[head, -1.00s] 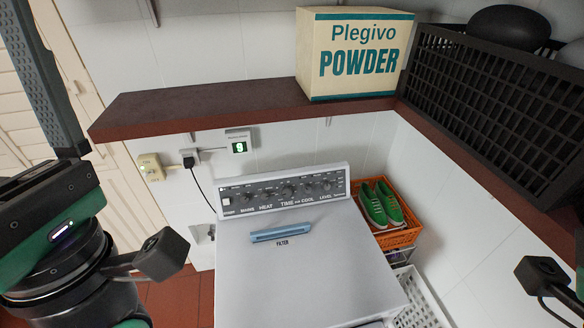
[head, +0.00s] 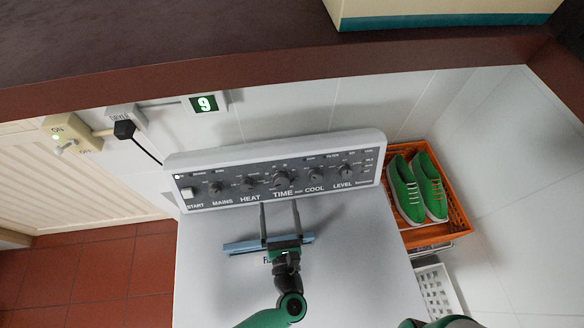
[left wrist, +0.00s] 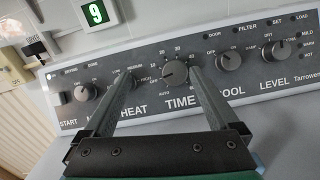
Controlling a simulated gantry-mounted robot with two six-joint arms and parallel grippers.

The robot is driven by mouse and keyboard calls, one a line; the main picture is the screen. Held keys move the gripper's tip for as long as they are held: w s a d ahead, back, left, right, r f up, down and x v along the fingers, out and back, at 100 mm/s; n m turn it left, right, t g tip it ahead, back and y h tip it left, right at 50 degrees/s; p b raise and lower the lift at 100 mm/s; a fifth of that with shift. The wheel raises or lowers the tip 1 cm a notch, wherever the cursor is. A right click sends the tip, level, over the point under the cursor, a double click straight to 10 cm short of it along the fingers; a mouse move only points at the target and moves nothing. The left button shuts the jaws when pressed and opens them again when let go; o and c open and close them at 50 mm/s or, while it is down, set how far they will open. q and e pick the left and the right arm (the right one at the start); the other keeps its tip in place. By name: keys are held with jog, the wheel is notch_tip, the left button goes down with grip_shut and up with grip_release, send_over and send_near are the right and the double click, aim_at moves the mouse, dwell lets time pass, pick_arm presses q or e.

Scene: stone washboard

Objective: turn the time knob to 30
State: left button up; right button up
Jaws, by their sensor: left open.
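The time knob (head: 282,181) is a round dark knob in the middle of the dryer's dark control panel, above the word TIME. It also shows in the left wrist view (left wrist: 174,74), with numbers around it and AUTO below. Its pointer is too small to read surely. My left gripper (head: 279,204) is open and empty, with its two fingers pointing at the panel just below the knob. In the left wrist view the fingertips (left wrist: 163,76) appear on either side of the knob. I cannot tell whether they touch it. My right gripper is out of view.
Other knobs flank it: heat (head: 249,184) on the left, cool (head: 315,174) and level (head: 345,171) on the right. A dark shelf (head: 200,80) overhangs the panel. A blue filter handle (head: 240,246) lies under my left gripper. An orange crate (head: 452,225) stands right.

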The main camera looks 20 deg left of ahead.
aim_at(282, 185)
pick_arm(q)
jog(key=shift+m+h, duration=0.7)
jog(key=s+d+f, duration=0.1)
jog(key=f, duration=0.1)
jog(key=s+d+f, duration=0.1)
jog(key=s, duration=0.1)
jog(key=shift+s+d+f+b, duration=0.1)
jog(key=shift+d+f+b, duration=0.3)
jog(key=x, duration=0.4)
jog(key=b+x, duration=0.1)
jog(key=x, duration=0.7)
jog(key=shift+r, duration=0.35)
jog(key=c, duration=1.4)
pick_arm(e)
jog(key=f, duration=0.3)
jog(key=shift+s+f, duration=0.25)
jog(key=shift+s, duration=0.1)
